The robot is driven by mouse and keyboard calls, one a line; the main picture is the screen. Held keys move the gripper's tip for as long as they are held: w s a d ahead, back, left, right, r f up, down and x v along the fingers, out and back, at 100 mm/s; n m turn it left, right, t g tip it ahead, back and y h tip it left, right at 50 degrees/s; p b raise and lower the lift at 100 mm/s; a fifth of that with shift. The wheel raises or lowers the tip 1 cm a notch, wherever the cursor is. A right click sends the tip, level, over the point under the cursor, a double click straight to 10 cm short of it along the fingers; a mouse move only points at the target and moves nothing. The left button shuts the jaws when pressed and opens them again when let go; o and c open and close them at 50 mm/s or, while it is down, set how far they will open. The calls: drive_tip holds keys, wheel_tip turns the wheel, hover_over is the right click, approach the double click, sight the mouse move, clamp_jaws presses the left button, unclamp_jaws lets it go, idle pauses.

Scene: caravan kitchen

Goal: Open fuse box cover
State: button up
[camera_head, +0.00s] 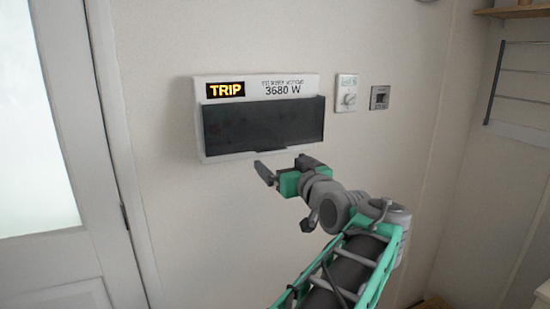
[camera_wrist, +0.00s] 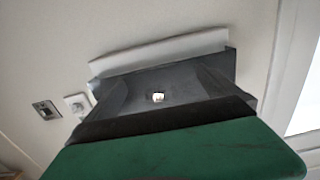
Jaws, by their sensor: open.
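The fuse box (camera_head: 257,85) is a white wall-mounted housing with a lit "TRIP" sign and "3680 W" printed on top. Its dark cover (camera_head: 262,124) is down over the front, with a small lip along the bottom edge. My gripper (camera_head: 284,169) is open and empty, just below the bottom edge of the cover. Any contact with the cover cannot be told. In the wrist view the white housing (camera_wrist: 160,50) is behind the dark cover (camera_wrist: 165,80); my green gripper body fills the bottom and hides what is below.
A thermostat dial (camera_head: 346,93) and a small switch (camera_head: 380,97) are on the wall to the right of the box. A door with a frosted pane (camera_head: 35,120) is at the left. A wire rack (camera_head: 520,85) hangs at the far right. The wall below the box is bare.

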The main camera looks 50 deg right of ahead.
sight(272, 150)
drive_tip(key=x, duration=0.2)
drive_tip(key=p+x, duration=0.1)
drive_tip(key=x, duration=0.2)
drive_tip(key=p+x, duration=0.1)
drive_tip(key=x, duration=0.1)
drive_tip(key=shift+d+r, duration=0.35)
drive_tip(key=shift+d, duration=0.1)
drive_tip(key=shift+c, duration=0.2)
drive_tip(key=c, duration=2)
drive_tip(key=shift+o, duration=0.2)
drive_tip(key=shift+s+r, duration=0.1)
